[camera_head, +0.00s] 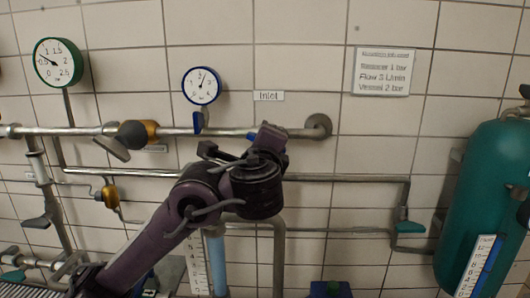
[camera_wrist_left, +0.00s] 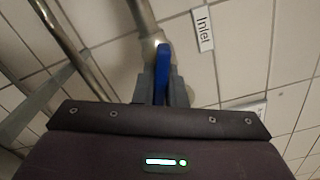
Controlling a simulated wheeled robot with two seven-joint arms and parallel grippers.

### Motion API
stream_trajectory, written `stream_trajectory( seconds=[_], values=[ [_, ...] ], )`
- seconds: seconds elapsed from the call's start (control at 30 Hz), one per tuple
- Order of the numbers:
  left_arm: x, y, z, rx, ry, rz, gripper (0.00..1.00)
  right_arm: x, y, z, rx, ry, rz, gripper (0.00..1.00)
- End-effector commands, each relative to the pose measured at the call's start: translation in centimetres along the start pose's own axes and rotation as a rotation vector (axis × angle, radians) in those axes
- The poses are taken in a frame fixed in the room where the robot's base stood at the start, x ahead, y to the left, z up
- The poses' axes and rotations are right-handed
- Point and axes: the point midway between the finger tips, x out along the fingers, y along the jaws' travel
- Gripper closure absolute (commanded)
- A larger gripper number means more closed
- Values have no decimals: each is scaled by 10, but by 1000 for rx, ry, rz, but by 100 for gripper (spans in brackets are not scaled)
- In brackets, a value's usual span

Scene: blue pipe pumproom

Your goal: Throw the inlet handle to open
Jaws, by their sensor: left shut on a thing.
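The blue inlet handle (camera_wrist_left: 162,68) is on the upper pipe (camera_head: 226,131), near the Inlet label (camera_head: 269,96). The label also shows in the left wrist view (camera_wrist_left: 203,28). My left gripper (camera_wrist_left: 164,90) is shut on the handle, with one grey finger on each side of it. In the wrist view the handle points from the pipe back toward my gripper. In the head view my left gripper and wrist (camera_head: 257,165) hide most of the handle and its valve. My right gripper is not in view.
A round blue gauge (camera_head: 202,86) and a green gauge (camera_head: 58,63) are on the tiled wall. A sign (camera_head: 384,71) hangs to the right. A green vessel (camera_head: 481,205) stands at the far right. More pipes run below my arm.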

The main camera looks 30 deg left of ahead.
Motion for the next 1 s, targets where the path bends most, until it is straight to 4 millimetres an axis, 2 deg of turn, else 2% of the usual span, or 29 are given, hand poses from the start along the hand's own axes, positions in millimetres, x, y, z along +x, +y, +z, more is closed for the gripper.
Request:
stream_trajectory(
  seconds=[0.1,0.5,1.0],
  values=[
    [0,5,-2,-107,1,1,100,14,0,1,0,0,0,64],
    [0,4,-2,-371,0,2,100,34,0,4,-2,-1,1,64],
    [0,4,-2,-457,0,4,100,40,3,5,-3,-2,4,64]
  ],
)
